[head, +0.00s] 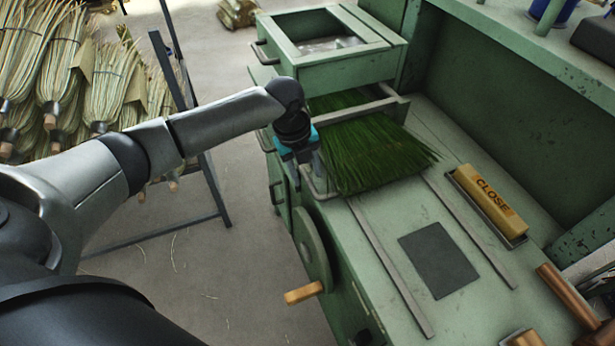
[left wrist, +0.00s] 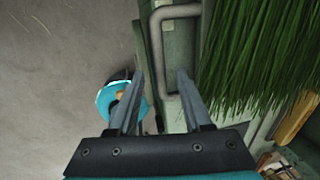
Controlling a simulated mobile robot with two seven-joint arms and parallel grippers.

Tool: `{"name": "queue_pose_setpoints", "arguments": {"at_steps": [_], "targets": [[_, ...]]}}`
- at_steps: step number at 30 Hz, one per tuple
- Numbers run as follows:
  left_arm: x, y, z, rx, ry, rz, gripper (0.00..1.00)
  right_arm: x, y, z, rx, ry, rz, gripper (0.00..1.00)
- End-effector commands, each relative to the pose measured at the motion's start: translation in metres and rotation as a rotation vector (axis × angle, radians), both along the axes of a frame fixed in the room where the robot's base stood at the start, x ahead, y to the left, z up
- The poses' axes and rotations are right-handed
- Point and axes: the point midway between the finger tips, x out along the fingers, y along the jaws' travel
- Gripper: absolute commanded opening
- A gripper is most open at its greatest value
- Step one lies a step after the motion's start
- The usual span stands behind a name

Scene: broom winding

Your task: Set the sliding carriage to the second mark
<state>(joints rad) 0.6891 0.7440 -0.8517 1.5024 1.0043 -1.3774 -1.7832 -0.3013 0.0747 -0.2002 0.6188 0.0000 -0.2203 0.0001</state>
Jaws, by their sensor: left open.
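A green bench carries two grey rails (head: 390,265). A carriage with a pale green crossbar (head: 365,108) sits at their far end, with green bristles (head: 375,155) spread over it. A bent metal handle (head: 318,187) is at the carriage's front side; it also shows in the left wrist view (left wrist: 157,50). My left gripper (head: 302,163) is at this handle. In the left wrist view its open fingers (left wrist: 163,85) point at the handle, the right finger close to its lower end; I cannot tell whether they touch. Marks along the rails cannot be made out.
A handwheel with a wooden knob (head: 304,292) is on the bench's front. A yellow "CLOSE" block (head: 490,203) sits in a tray at right. A dark plate (head: 438,259) lies between the rails. A green drawer box (head: 330,50) stands behind. Broom bundles (head: 50,75) hang at left.

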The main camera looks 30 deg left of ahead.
Motion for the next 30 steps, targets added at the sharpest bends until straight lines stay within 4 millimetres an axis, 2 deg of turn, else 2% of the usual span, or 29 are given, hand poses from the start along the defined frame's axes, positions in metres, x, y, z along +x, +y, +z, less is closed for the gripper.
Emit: {"name": "queue_pose_setpoints", "arguments": {"at_steps": [3,6,14,27,30], "targets": [[0.001,-0.002,-0.013,-0.001,0.001,-0.001,0.5,0.002,-0.003,-0.002,-0.004,-0.003,0.002,0.5],[0.002,-0.002,-0.017,-0.001,0.001,-0.001,0.5,0.002,-0.004,-0.003,-0.005,-0.004,0.001,0.5],[0.002,-0.003,-0.018,-0.001,-0.001,-0.001,0.5,0.002,-0.004,-0.003,-0.005,-0.005,0.003,0.5],[0.002,-0.002,-0.017,0.0,0.0,-0.001,0.02,0.003,-0.004,-0.003,-0.005,-0.004,0.001,0.5],[0.002,-0.002,-0.017,0.0,0.0,0.0,0.0,0.003,-0.004,-0.003,-0.005,-0.004,0.001,0.5]]}}
